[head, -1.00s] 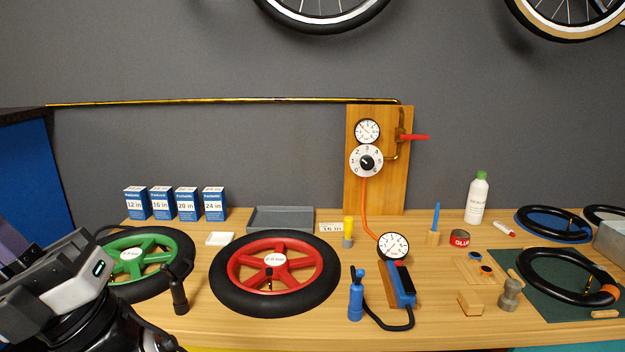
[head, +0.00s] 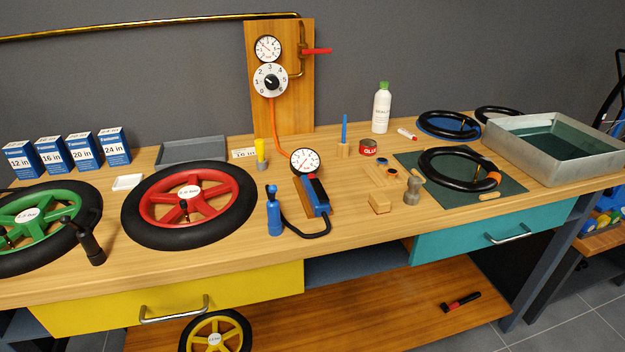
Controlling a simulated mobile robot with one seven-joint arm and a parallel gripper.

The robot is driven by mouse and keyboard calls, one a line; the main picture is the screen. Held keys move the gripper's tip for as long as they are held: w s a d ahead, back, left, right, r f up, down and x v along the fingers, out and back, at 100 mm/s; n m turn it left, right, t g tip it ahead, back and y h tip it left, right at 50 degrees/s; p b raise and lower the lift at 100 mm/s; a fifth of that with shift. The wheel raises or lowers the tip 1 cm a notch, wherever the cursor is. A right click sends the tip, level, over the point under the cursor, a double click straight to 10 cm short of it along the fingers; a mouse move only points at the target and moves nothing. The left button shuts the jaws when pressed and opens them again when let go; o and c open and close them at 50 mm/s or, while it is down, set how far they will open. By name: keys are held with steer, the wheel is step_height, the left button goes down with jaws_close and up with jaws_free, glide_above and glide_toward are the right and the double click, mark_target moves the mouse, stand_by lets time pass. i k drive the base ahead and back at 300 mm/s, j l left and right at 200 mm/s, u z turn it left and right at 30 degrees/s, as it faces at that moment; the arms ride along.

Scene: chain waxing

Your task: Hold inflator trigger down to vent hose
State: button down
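The inflator (head: 315,195) lies on the workbench, a blue body on a wooden block with a round white dial gauge (head: 305,162) at its far end. An orange hose (head: 277,130) runs from the inflator up to the wooden wall panel with gauge and regulator dial. A black hose (head: 312,234) loops from the inflator's near end to a blue upright chuck or holder (head: 273,212) on its left. The inflator's trigger is too small to make out clearly. My gripper is not in view.
A red wheel (head: 158,204) and a green wheel (head: 50,216) with black tyres lie left of the inflator. A wooden block (head: 380,203) and grey peg stand to its right. A metal water tray (head: 512,150) is at the far right.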

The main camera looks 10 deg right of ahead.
mark_target(322, 194)
steer(key=i+j, duration=0.1)
steer(key=j, duration=0.25)
steer(key=i+j, duration=0.15)
steer(key=j, duration=0.25)
steer(key=i+j, duration=0.1)
steer(key=j, duration=0.25)
steer(key=i+j, duration=0.1)
steer(key=j, duration=0.3)
steer(key=z, duration=1.65)
steer(key=i, duration=0.5)
